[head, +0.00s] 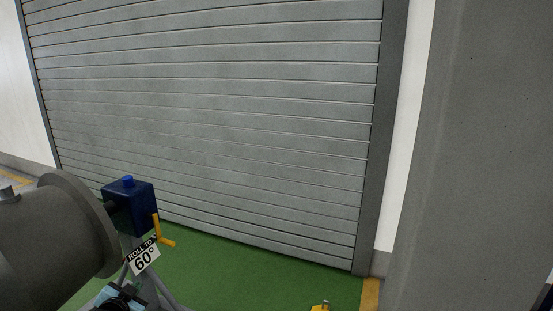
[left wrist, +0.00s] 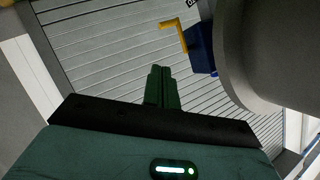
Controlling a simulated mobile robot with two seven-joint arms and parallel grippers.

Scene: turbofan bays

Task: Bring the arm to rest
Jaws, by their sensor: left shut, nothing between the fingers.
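My left gripper (head: 120,297) shows partly at the bottom left of the head view, below the sign and close to the grey cylinder's right end. In the left wrist view its two green fingers (left wrist: 160,84) lie together, shut, with nothing between them. The fingers stand apart from the yellow crank in that view. My right gripper is not in view.
A large grey cylinder (head: 58,232) with a flange fills the lower left. Beside it are a blue box (head: 129,205), a yellow crank (head: 158,233) and a "ROLL TO 60°" sign (head: 144,256). Behind are green floor (head: 230,270), a shutter (head: 210,110) and a grey pillar (head: 480,150).

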